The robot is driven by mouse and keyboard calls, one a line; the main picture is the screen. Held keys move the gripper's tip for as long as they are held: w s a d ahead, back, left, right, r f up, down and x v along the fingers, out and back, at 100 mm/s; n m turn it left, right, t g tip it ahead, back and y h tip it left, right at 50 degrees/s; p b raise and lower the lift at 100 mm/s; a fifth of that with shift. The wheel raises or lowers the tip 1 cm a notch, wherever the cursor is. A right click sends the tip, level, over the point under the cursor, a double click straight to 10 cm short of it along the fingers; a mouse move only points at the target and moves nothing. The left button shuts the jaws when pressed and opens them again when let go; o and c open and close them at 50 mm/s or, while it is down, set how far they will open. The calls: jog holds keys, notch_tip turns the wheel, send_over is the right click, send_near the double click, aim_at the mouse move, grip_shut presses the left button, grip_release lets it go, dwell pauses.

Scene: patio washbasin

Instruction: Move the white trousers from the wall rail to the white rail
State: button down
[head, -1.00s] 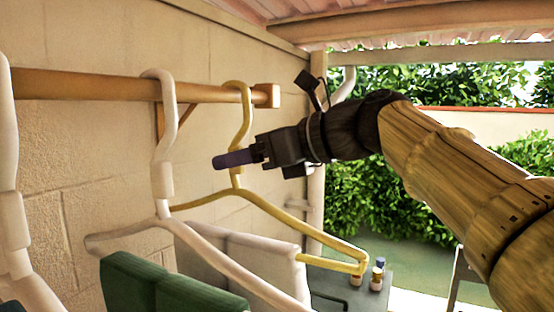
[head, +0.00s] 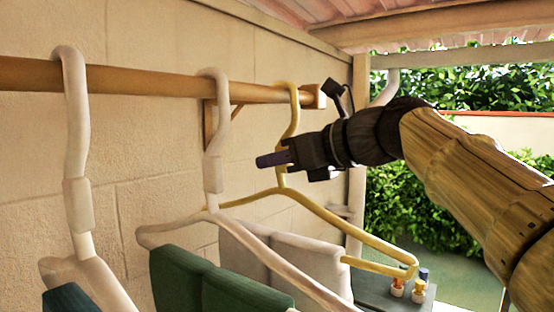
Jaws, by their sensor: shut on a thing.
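The white trousers (head: 312,262) hang folded over a yellow hanger (head: 345,230), below and beyond a white hanger with green cloth. The yellow hanger's hook loops over the wooden wall rail (head: 150,84) near its right end. My gripper (head: 272,160) is shut on the yellow hanger's neck, just under the hook; its dark fingers reach a little past the neck to the left. The lower part of the trousers is hidden by the green cloth and the picture's edge.
A white hanger (head: 212,130) with a green garment (head: 225,280) hangs left of the yellow one. Another white hanger (head: 75,140) with dark cloth (head: 68,298) hangs nearer. A grey table (head: 372,290) with small bottles (head: 408,285) stands below right. The wall is close behind the rail.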

jog(key=shift+r, duration=0.1)
jog(key=shift+w+r+p, duration=0.15)
jog(key=shift+r+p, duration=0.25)
jog(key=shift+p, duration=0.15)
jog(key=shift+s+d+r+p, duration=0.1)
jog(key=shift+s+r+p, duration=0.15)
jog(key=shift+r+p, duration=0.05)
jog(key=shift+w+r+p, duration=0.15)
jog(key=shift+r+p, duration=0.2)
jog(key=shift+p, duration=0.15)
jog(key=shift+r+p, duration=0.45)
jog(key=shift+p, duration=0.05)
jog(key=s+d+p, duration=0.2)
jog(key=s+d, duration=0.9)
jog(key=d, duration=0.3)
jog(key=s+d+p, duration=0.3)
jog(key=s+d, duration=0.8)
jog(key=d, duration=0.3)
jog(key=shift+s+d+r, duration=0.15)
jog(key=shift+r, duration=0.3)
dwell(0.8)
